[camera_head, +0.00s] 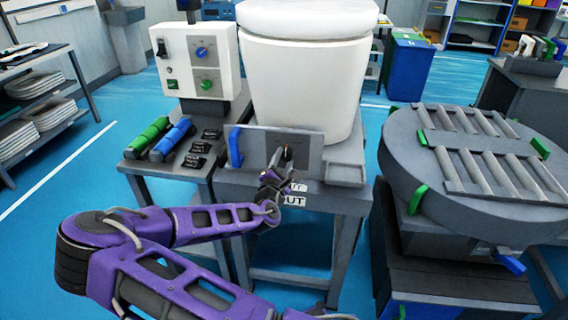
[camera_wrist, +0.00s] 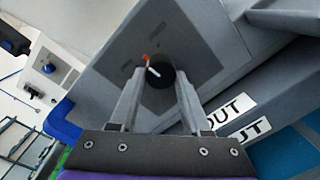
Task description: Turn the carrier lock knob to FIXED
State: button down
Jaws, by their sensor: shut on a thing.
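The carrier lock knob (camera_wrist: 159,73) is round and black with a white pointer line. It sits on a dark grey panel (camera_wrist: 200,62) in the wrist view, with an orange mark at its edge. The pointer is aimed up-left, close to the orange mark. Small labels around the knob are too blurred to read. My gripper (camera_wrist: 160,82) is shut on the knob, one finger on each side. In the head view, my gripper (camera_head: 281,160) is at the front panel (camera_head: 308,152) below the white toilet (camera_head: 305,75), and it mostly hides the knob.
A blue handle (camera_head: 235,147) stands at the panel's left end. A white control box (camera_head: 200,62) with blue and green knobs is behind left, near green and blue cylinders (camera_head: 148,137). A grey roller turntable (camera_head: 470,165) is at right. An OUT label (camera_wrist: 230,112) is below the panel.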

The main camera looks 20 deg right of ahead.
jog(key=m+b, duration=0.1)
jog(key=m, duration=0.3)
jog(key=shift+m, duration=0.3)
jog(key=shift+r+m+b, duration=0.15)
jog(key=shift+m+b, duration=0.45)
jog(key=shift+m, duration=1.5)
jog(key=shift+c, duration=1.8)
grip_release()
jog(key=p+v, duration=0.3)
jog(key=v, duration=1.4)
jog(key=shift+s+r+p, duration=0.25)
jog(key=shift+p, duration=0.05)
